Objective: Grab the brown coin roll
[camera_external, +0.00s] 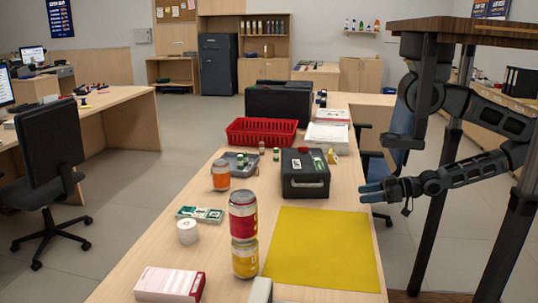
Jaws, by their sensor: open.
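My gripper (371,193), with blue fingertips, is open and empty. It hangs just past the right edge of the counter (220,275), to the right of the dark cash box. A small brownish upright cylinder (262,147) stands on the counter between the red basket and the cash box; it may be the brown coin roll, but it is too small to be sure. A similar green-marked cylinder (276,154) stands beside it. My gripper is well to the right of both, with the cash box between.
The dark cash box (305,186) has small items on its lid. A red basket (261,132), a grey tray (232,168), stacked cans (243,216), an orange-labelled jar (220,175) and a white paper roll (187,232) crowd the counter. The yellow mat (325,250) is clear.

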